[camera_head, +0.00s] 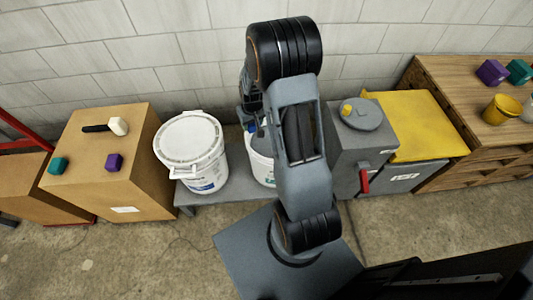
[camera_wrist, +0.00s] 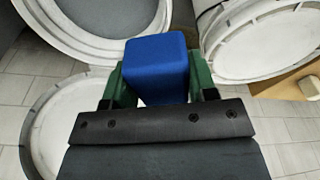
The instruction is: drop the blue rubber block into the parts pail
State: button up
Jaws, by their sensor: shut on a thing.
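The blue rubber block (camera_wrist: 157,66) is held between the green fingers of my gripper (camera_wrist: 155,85) in the wrist view. In the head view my gripper (camera_head: 250,112) points down behind my arm, over or close to the white pail (camera_head: 261,167) on the low grey bench. That pail is partly hidden by my arm. In the wrist view an open round pail with a white rim (camera_wrist: 152,20) and grey inside lies beyond the block, to its upper left. The block appears above the rim; the exact height cannot be told.
A lidded white bucket (camera_head: 190,150) stands left of the pail and also shows in the wrist view (camera_wrist: 268,40). A cardboard box (camera_head: 140,160) bears a mallet, a teal block and a purple block. A grey metal box (camera_head: 362,140) with a red handle stands right. Another white round rim (camera_wrist: 65,120) shows lower left.

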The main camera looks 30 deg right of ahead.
jog(key=d+f+b, duration=0.4)
jog(key=d+f, duration=0.1)
jog(key=d, duration=0.8)
jog(key=shift+m, duration=0.4)
jog(key=shift+d+f+b, duration=0.15)
jog(key=shift+f+b, duration=1.45)
jog(key=shift+f, duration=1.2)
jog(key=o, duration=1)
jog(key=shift+r, duration=0.15)
jog(key=r, duration=0.4)
jog(key=s+r+p, duration=0.1)
jog(key=r, duration=0.4)
jog(key=s+r, duration=0.1)
jog(key=r, duration=0.3)
jog(key=shift+r, duration=0.2)
